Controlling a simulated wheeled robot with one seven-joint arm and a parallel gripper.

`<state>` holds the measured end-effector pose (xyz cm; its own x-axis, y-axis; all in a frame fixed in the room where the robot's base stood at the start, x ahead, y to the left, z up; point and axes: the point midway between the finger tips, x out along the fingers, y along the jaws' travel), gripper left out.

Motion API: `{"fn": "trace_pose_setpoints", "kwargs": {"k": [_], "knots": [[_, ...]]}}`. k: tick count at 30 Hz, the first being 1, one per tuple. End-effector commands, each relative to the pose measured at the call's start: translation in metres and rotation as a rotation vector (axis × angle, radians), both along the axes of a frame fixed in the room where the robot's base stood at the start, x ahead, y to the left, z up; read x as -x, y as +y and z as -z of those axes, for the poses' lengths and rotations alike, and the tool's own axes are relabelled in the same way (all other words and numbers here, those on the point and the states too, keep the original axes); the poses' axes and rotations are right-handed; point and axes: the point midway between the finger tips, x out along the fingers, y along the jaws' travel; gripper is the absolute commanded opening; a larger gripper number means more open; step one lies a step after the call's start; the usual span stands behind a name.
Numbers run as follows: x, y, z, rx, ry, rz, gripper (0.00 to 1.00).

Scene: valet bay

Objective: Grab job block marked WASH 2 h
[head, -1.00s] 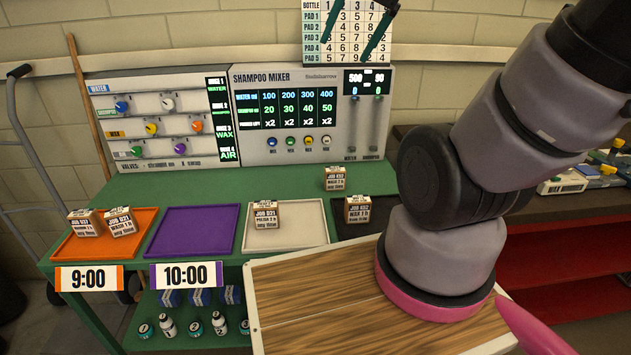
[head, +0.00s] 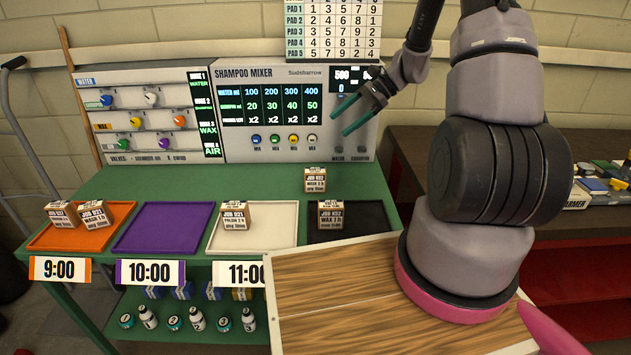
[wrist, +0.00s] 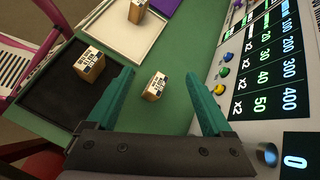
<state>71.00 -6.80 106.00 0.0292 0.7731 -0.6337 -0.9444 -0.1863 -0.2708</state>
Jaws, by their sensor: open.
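A small job block (head: 315,180), whose small label seems to read JOB 032 WASH 2 h, stands on the bare green bench behind the black tray. My gripper (head: 340,124) is open and empty, above the bench in front of the mixer panel, higher than this block and apart from it. In the wrist view the block (wrist: 155,86) shows below and between the two teal fingers. Another block (head: 330,215), apparently marked WAX 1 h, stands in the black tray (head: 372,222); it also shows in the wrist view (wrist: 90,63).
A white tray (head: 273,231) holds one block (head: 235,217). An orange tray (head: 103,237) holds two blocks (head: 62,214) (head: 94,214). The purple tray (head: 163,228) is empty. The shampoo mixer (head: 293,145) rises behind the bench. A wooden board (head: 340,300) lies in front.

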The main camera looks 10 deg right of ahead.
Motion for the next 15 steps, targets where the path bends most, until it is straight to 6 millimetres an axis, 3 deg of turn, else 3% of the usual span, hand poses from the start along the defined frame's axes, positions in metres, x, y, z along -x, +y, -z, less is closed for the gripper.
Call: {"fn": "trace_pose_setpoints", "kwargs": {"k": [1,3,9,15], "knots": [[-0.005,-0.004,0.023,-0.042,0.043,0.038,0.85],[-0.012,-0.008,0.051,-0.097,0.091,0.091,0.85],[-0.023,-0.018,0.123,-0.235,0.204,0.234,0.85],[-0.025,-0.023,0.163,-0.309,0.261,0.319,0.85]]}}
